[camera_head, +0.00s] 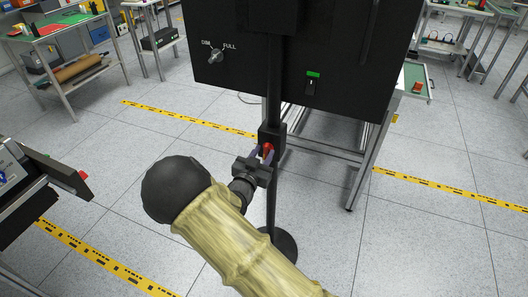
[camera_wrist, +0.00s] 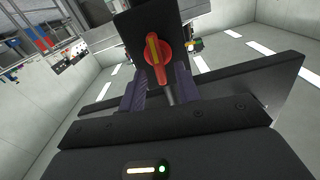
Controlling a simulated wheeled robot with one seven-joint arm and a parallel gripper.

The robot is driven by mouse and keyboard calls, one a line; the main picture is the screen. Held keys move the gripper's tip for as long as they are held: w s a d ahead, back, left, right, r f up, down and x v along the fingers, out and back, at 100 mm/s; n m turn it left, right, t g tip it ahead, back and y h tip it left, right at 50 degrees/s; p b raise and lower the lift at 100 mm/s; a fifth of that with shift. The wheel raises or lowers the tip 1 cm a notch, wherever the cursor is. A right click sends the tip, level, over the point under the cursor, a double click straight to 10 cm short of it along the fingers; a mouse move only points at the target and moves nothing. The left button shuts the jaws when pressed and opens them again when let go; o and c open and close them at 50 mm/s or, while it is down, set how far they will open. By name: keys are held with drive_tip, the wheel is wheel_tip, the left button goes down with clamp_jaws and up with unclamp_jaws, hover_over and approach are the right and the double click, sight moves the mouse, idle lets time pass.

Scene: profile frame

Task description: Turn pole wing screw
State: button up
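The pole wing screw (camera_head: 267,147) is a small red knob on a black block (camera_head: 277,136) partway up the black pole (camera_head: 272,207). In the wrist view the wing screw (camera_wrist: 155,50) is red with a yellow stripe and stands almost upright, on the black block's face (camera_wrist: 129,30). My gripper (camera_head: 263,154) is right in front of it, with its purple fingertips close to the knob. I see no finger clearly pressed on the knob.
A black panel (camera_head: 330,55) with a DIM/FULL knob (camera_head: 215,56) and a green-lit switch (camera_head: 312,84) hangs above. The pole stands on a round black base (camera_head: 284,246). A metal frame table (camera_head: 352,165) is behind, right. A dark bench (camera_head: 32,190) is left.

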drive_tip(key=shift+w+d, duration=0.25)
drive_tip(key=shift+w, duration=0.4)
clamp_jaws()
